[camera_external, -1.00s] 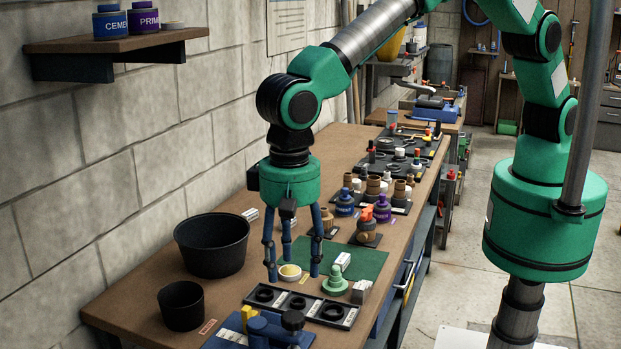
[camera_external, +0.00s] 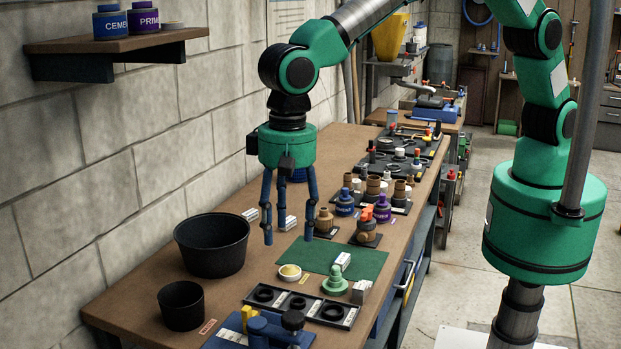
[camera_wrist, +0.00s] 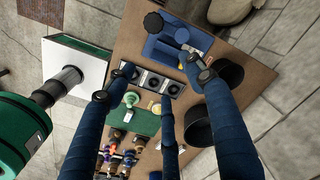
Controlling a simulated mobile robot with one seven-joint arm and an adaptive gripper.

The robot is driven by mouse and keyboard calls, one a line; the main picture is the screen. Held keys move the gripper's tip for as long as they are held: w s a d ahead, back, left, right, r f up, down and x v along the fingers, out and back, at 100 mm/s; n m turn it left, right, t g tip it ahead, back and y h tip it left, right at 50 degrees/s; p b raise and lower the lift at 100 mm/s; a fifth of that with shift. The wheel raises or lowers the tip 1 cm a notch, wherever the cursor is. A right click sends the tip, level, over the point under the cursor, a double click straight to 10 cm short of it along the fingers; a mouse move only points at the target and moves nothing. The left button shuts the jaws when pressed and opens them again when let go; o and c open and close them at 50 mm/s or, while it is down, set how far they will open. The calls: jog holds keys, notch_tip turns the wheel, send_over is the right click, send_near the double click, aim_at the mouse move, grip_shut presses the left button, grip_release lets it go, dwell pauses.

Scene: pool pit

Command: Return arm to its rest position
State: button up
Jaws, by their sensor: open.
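My gripper (camera_external: 288,238) hangs from my green and black arm above the wooden workbench (camera_external: 177,262) in the external view. Its blue fingers point down and are spread apart with nothing between them. They are above the area near the green mat (camera_external: 366,263) and the large black bucket (camera_external: 212,246). In the wrist view my gripper (camera_wrist: 172,105) also shows open, its fingers spread over the bench.
A small black bucket (camera_external: 181,305), a black tray with rings (camera_external: 300,308) and a blue vise-like tool (camera_external: 262,331) are at the near end. A green fitting (camera_external: 335,281) and yellow-topped dish (camera_external: 290,272) sit by the mat. Bottles and fittings crowd farther back. A shelf (camera_external: 115,47) juts from the wall.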

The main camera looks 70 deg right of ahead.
jog(key=w+d+r+t+b, duration=0.1)
jog(key=w+d+r, duration=0.1)
jog(key=d+r, duration=0.5)
jog(key=w+d+r+n+b, duration=0.1)
jog(key=d+r+b, duration=0.15)
jog(key=d, duration=0.85)
jog(key=w+d+r+t, duration=0.1)
jog(key=w+d+r, duration=0.1)
jog(key=d+r, duration=0.5)
jog(key=s+d+r+n+t+b, duration=0.1)
jog(key=s+d+b, duration=0.15)
jog(key=d, duration=0.85)
jog(key=s+d+r+n+b, duration=0.1)
jog(key=s+d, duration=0.3)
jog(key=d, duration=0.6)
jog(key=s+d+f+t+b, duration=0.1)
jog(key=s+d+f+b, duration=0.1)
jog(key=s+d, duration=0.7)
jog(key=s+d+f+n+t+b, duration=0.1)
jog(key=s+d+f, duration=0.3)
jog(key=s+d, duration=0.5)
jog(key=shift+s+d+f+n+b, duration=0.15)
jog(key=shift+s+d+n+b, duration=0.2)
jog(key=shift+d+b, duration=0.45)
